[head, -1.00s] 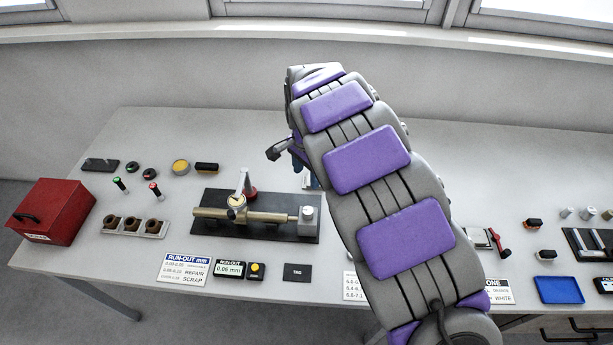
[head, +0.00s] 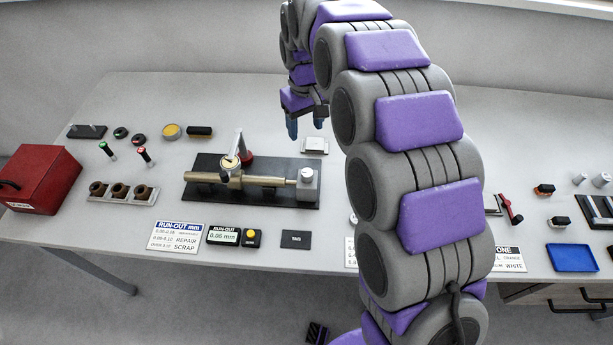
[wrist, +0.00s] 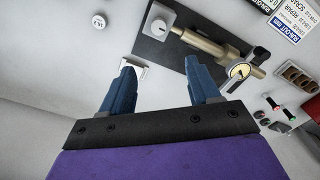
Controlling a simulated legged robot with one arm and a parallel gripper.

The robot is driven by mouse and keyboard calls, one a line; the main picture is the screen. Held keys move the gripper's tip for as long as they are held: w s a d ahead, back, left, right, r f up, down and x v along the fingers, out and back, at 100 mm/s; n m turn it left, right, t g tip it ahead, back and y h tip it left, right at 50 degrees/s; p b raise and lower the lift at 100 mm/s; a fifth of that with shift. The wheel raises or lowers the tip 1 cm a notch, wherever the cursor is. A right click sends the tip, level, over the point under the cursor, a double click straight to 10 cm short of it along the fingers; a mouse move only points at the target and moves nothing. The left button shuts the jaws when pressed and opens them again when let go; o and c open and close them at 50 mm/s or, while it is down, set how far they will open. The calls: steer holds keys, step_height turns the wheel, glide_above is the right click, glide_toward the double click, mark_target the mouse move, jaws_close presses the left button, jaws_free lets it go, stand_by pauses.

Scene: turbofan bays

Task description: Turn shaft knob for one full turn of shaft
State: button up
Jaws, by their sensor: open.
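The brass shaft (head: 245,178) lies across a black base plate (head: 215,204), with a dial gauge (head: 230,163) standing over its left part. At the shaft's right end is a light grey block with a round feature on top (head: 307,184), which may be the knob. In the wrist view the shaft (wrist: 205,44) and this block (wrist: 158,20) show upside down, beyond the fingers. My gripper (head: 306,130) is open and empty, above and behind the base plate's right end. Its two blue fingers (wrist: 160,92) are spread apart, touching nothing.
A small white-topped item (head: 314,146) lies behind the base plate. A run-out display (head: 223,236), a yellow button (head: 251,236) and a black tag pad (head: 296,240) lie in front. A rack of brown rings (head: 120,199) and a red box (head: 42,180) stand left.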

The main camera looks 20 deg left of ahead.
mark_target(307, 172)
steer(key=f+n+b, duration=0.1)
steer(key=f+b, duration=0.1)
steer(key=f, duration=0.7)
steer(key=f+n+b, duration=0.1)
steer(key=f+b, duration=0.1)
steer(key=f, duration=0.7)
steer(key=shift+d, duration=0.2)
steer(key=shift+r, duration=0.1)
steer(key=c, duration=1)
